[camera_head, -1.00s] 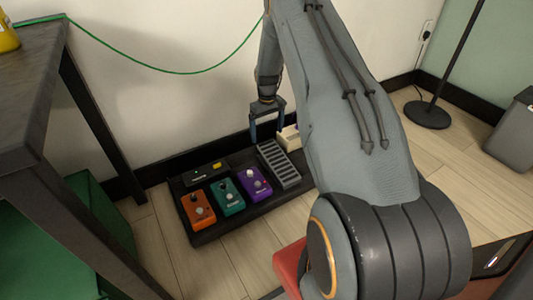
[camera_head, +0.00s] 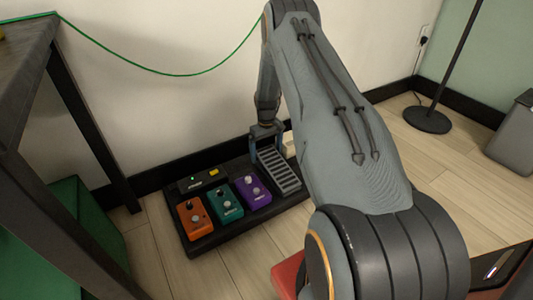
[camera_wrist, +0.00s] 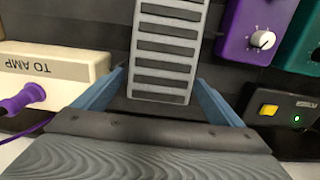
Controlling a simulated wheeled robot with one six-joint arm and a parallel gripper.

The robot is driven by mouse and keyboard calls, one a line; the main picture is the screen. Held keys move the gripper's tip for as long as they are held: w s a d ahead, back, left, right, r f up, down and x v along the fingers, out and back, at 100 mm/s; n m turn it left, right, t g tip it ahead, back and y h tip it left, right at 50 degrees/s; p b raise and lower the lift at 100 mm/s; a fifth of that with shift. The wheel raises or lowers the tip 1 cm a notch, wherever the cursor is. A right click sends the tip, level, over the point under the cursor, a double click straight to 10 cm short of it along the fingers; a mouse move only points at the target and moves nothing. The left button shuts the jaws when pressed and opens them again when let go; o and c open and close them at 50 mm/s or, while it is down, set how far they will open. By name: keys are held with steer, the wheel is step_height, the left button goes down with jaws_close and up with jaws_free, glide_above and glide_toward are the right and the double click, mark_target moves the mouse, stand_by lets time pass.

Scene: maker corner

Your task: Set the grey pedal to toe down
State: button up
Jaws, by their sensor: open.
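The grey pedal (camera_head: 280,169) is a ribbed treadle at the right end of the black pedalboard (camera_head: 205,243). In the wrist view the grey pedal (camera_wrist: 169,45) runs up from between my fingers, its near end lying between them. My gripper (camera_head: 268,150) is at the pedal's far end, by the wall. In the wrist view my gripper (camera_wrist: 160,95) is open, with a blue finger on each side of the treadle and a gap at each side. The pedal's tilt is hard to tell from these views.
Purple (camera_head: 253,192), teal (camera_head: 226,199) and orange (camera_head: 194,217) pedals and a black unit with a yellow button (camera_head: 203,179) share the board. A cream "TO AMP" box (camera_wrist: 60,72) with a purple plug is close beside one finger. The wall (camera_head: 190,110) is just behind.

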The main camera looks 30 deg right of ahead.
steer(key=c, duration=1.5)
steer(key=shift+w+f, duration=0.2)
steer(key=shift+f, duration=0.8)
steer(key=o, duration=1.5)
steer(key=shift+r+p, duration=1.85)
steer(key=shift+r, duration=2.1)
steer(key=shift+c, duration=0.2)
